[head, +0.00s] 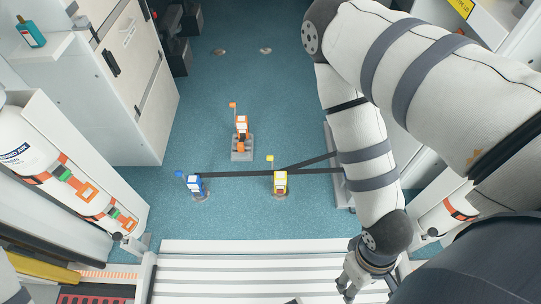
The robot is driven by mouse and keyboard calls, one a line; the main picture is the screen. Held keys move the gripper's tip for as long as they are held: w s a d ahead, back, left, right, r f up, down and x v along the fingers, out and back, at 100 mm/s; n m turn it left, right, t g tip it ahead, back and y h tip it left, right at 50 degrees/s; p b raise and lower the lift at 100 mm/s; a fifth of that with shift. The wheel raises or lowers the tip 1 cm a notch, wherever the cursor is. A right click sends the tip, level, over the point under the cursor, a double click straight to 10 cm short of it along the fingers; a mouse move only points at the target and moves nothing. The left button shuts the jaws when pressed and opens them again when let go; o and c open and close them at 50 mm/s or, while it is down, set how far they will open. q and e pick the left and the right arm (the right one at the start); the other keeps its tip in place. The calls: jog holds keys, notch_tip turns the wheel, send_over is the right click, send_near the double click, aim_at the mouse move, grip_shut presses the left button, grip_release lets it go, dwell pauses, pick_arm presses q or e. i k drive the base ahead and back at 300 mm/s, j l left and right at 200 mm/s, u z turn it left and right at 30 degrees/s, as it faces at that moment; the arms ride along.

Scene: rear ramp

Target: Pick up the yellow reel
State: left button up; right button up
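The yellow reel (281,183) stands on the blue-green floor near the top of the ramp, with a small yellow tab above it and a round grey base. Dark straps run to it from the right side, and another strap runs left to the blue reel (194,184). My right gripper (362,292) hangs over the ramp, below and right of the yellow reel and well apart from it. Its fingers look spread, with nothing visible between them. My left gripper is not in view.
An orange device (241,130) stands on a grey base (241,155) behind the reels. The white slatted ramp (250,275) lies in front. White cabinets (125,80) and strapped cylinders (40,160) line the left. The floor behind the orange device is largely clear.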

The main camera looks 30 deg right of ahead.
aim_at(280, 184)
jog(key=z, duration=0.95)
